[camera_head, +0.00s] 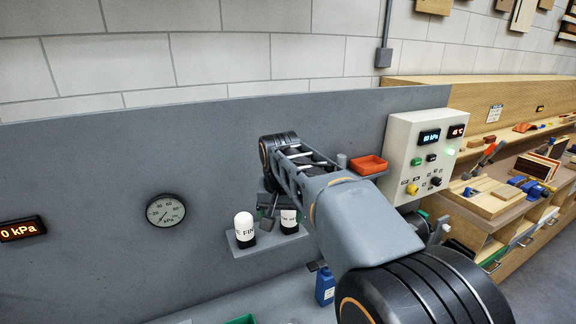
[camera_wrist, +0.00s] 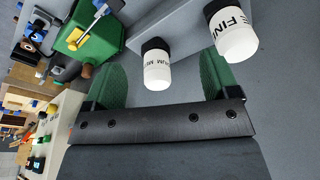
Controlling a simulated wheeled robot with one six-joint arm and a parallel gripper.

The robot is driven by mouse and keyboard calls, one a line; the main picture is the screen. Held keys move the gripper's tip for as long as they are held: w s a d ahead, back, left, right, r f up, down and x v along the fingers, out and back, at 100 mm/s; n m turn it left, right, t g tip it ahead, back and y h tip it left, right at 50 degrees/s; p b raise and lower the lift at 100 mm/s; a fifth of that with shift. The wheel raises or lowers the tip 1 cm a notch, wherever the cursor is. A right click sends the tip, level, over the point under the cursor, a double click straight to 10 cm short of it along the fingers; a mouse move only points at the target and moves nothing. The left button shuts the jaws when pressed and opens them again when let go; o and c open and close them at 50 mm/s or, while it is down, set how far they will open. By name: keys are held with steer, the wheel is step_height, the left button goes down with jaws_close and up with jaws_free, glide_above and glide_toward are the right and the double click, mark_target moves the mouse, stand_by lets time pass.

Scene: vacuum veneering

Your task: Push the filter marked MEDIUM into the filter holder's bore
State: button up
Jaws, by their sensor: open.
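The filter marked MEDIUM (camera_wrist: 157,68) is a white cylinder with a black end, held at a grey shelf (camera_wrist: 165,22). In the wrist view it lies between the two green fingers of my gripper (camera_wrist: 160,75), with visible gaps on both sides. My gripper is open. In the head view, my gripper (camera_head: 268,206) is over the shelf (camera_head: 268,243), partly hiding a right-hand filter (camera_head: 289,222) whose label I cannot read surely. A second filter, marked FINE (camera_wrist: 232,32), is outside the right finger; it also shows in the head view (camera_head: 244,224). I cannot make out the holder's bore.
A green block with a yellow part (camera_wrist: 85,28) stands left of the shelf in the wrist view. In the head view, a red tray (camera_head: 369,165) and a control box (camera_head: 425,150) are at right. A pressure gauge (camera_head: 165,210) is on the grey panel.

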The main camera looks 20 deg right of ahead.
mark_target(290, 212)
steer(key=w+d+r+m, duration=0.1)
steer(key=w, duration=0.1)
steer(key=w+d+r+m+p, duration=0.1)
steer(key=w+d+r, duration=0.1)
steer(key=w, duration=0.1)
steer(key=w+d+r+m+g, duration=0.1)
steer(key=w+d+r, duration=0.1)
steer(key=shift+w+d+m+p, duration=0.15)
steer(key=shift+m+p, duration=0.15)
steer(key=shift+m, duration=0.1)
steer(key=f, duration=0.4)
steer(key=w+d+f, duration=0.1)
steer(key=f, duration=0.7)
steer(key=shift+w+d+f, duration=0.15)
steer(key=shift+w+f, duration=0.05)
steer(key=shift+f, duration=0.2)
steer(key=c, duration=1.1)
steer(key=shift+r, duration=0.1)
steer(key=shift+r+p, duration=1.65)
steer(key=shift+r, duration=0.2)
steer(key=shift+f, duration=0.1)
